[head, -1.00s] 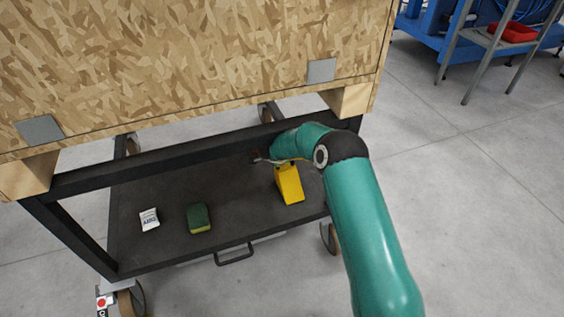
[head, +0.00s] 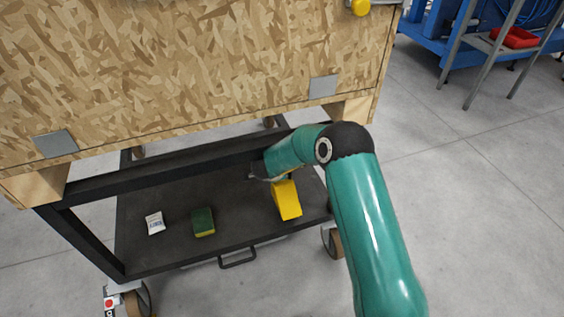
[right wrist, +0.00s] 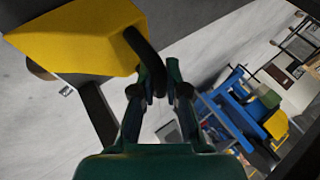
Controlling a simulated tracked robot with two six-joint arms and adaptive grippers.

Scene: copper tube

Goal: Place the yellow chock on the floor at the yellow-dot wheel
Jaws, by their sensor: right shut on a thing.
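The yellow chock (head: 287,200) shows over the right part of the cart's lower shelf in the head view, near the front edge. I cannot tell whether it touches the shelf. In the right wrist view the chock (right wrist: 85,38) fills the upper left, with a dark handle loop at its right end. My right gripper (right wrist: 158,88) is shut on this loop. In the head view its fingers are mostly hidden by my arm. A cart wheel (head: 331,241) stands at the right front corner; no yellow dot shows on it. My left gripper is not in view.
A white packet (head: 155,223) and a green and yellow sponge (head: 203,222) lie on the dark shelf (head: 160,257). A wooden crate (head: 200,70) sits above. A red dot label (head: 110,302) is by the left front wheel (head: 137,302).

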